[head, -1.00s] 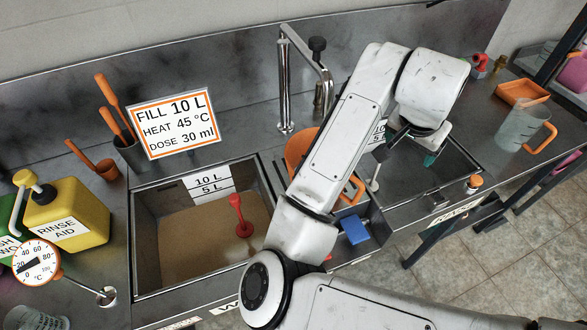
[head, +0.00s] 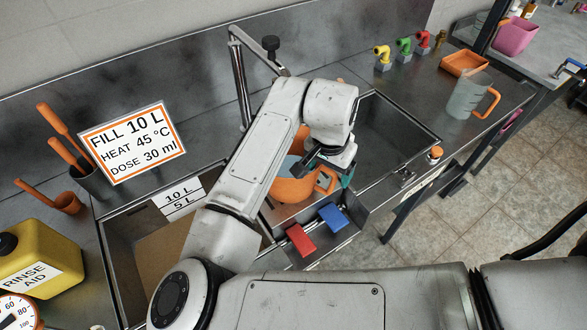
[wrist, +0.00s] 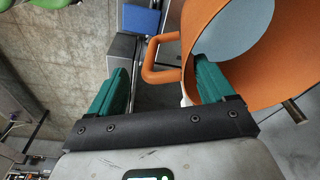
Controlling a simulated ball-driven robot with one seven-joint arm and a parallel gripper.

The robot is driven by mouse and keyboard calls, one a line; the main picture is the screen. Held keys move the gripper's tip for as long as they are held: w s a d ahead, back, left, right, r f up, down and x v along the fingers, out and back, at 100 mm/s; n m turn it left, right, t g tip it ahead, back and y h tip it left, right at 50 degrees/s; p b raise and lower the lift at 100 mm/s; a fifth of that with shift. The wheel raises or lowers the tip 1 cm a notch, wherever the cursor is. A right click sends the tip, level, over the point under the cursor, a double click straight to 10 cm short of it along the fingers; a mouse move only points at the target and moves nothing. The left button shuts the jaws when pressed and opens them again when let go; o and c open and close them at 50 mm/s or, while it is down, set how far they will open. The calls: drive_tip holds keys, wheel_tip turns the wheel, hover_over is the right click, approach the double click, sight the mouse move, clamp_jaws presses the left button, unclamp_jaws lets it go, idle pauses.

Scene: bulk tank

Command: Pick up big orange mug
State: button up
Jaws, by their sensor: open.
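The big orange mug (head: 292,188) stands between the two basins, partly hidden behind my arm in the head view. Its handle (head: 326,180) points right. In the wrist view the mug (wrist: 215,35) fills the upper right, its mouth toward the camera and a pale blue-grey area inside. My gripper (head: 335,172) is open and close to the handle. In the wrist view the handle (wrist: 151,62) shows between the two teal fingers of my gripper (wrist: 164,80). The right finger overlaps the mug wall in the picture; I cannot tell whether they touch.
A red block (head: 300,240) and a blue block (head: 332,217) sit at the front edge below the mug. A tall faucet (head: 240,80) stands behind. The left basin has a 10 L/5 L sign (head: 178,198). A clear jug with orange handle (head: 468,97) stands far right.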

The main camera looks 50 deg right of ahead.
hover_over(325, 191)
drive_tip(key=shift+f+p, duration=0.45)
drive_tip(key=shift+f, duration=1.65)
drive_tip(key=shift+d+r, duration=0.1)
clamp_jaws()
